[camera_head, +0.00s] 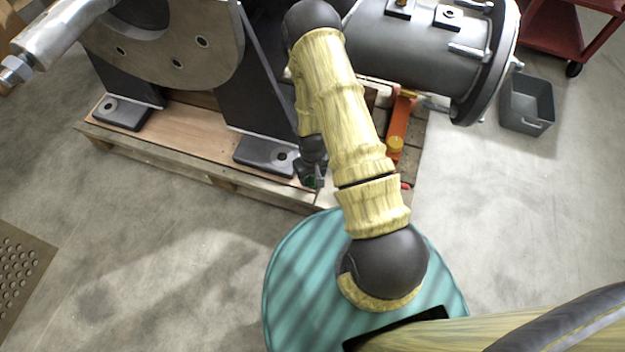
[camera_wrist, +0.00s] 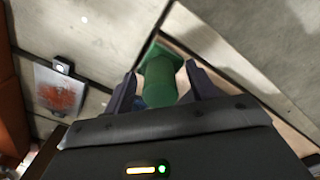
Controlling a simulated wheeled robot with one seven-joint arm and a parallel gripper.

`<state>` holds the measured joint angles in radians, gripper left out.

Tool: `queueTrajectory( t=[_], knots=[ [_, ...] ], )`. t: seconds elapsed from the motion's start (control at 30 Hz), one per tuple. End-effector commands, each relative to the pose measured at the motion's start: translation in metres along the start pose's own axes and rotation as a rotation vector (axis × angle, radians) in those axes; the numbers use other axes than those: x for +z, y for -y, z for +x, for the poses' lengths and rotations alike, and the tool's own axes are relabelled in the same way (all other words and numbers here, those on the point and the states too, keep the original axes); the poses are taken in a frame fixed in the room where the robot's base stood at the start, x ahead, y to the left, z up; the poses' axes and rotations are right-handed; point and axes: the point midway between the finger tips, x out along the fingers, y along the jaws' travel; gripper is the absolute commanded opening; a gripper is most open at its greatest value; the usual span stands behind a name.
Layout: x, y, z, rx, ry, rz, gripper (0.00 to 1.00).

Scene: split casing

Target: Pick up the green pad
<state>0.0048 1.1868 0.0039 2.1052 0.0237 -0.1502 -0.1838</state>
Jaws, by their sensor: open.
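The green pad (camera_wrist: 160,75) shows in the wrist view as a green piece with a rounded, stepped shape. It stands between the two fingers of my gripper (camera_wrist: 163,88), which are open on either side of it. I cannot tell whether a finger touches it. In the head view a small bit of green (camera_head: 310,181) shows at my gripper (camera_head: 313,178), low by the front edge of the wooden pallet. My arm and gripper hide most of the pad there.
A grey casing half (camera_head: 165,45) stands on the wooden pallet (camera_head: 190,135), left of my arm. A grey cylindrical housing (camera_head: 410,45) lies behind it to the right. An orange jack-like part (camera_head: 398,125) is near the arm. A grey bin (camera_head: 527,104) stands right.

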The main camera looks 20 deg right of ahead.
Motion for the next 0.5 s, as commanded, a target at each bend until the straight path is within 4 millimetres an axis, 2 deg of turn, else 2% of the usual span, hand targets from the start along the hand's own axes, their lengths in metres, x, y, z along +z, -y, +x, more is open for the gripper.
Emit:
queueTrajectory(
  t=[0.43,0.5],
  knots=[
    [-0.0001,0.0001,-0.0012,0.000,0.000,0.000,0.57],
    [-0.0001,0.0001,-0.0012,0.000,0.000,0.000,0.45]
  ],
)
